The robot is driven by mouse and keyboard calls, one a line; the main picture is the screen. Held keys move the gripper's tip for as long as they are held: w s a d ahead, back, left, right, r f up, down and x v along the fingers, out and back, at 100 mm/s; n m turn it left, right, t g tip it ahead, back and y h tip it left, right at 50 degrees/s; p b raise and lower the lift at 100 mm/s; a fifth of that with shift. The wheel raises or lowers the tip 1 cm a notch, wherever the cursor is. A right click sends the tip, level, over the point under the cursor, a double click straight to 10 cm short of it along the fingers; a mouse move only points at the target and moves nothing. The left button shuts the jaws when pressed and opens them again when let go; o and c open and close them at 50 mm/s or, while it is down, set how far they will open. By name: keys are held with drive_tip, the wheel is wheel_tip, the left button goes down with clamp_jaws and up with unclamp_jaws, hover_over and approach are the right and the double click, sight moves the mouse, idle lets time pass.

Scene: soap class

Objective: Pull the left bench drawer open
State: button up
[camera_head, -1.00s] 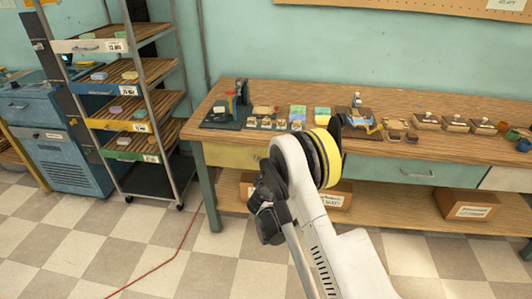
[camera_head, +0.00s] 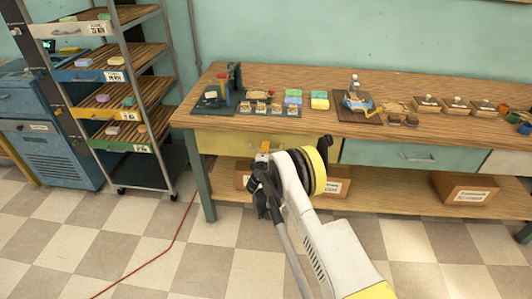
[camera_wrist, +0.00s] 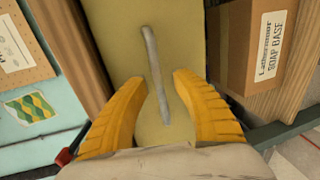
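The left bench drawer (camera_head: 225,143) has a pale yellow front under the left part of the wooden bench top. It looks closed, and my arm hides its right part. In the wrist view the drawer front (camera_wrist: 128,40) fills the middle, with a grey bar handle (camera_wrist: 152,58) running along it. My gripper (camera_wrist: 163,80) has its two orange fingers spread, one on each side of the handle's lower part. Gaps show between the fingers and the bar. In the head view only a small orange part of my gripper (camera_head: 264,147) shows, in front of the drawer.
A green drawer (camera_head: 390,157) is further right. A cardboard box (camera_head: 465,189) stands on the bench's lower shelf; a soap base box (camera_wrist: 257,40) shows beside the drawer in the wrist view. A wheeled rack (camera_head: 125,115) stands left. The checkered floor in front is mostly clear.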

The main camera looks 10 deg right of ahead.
drive_tip(key=shift+w, duration=0.25)
drive_tip(key=shift+c, duration=0.2)
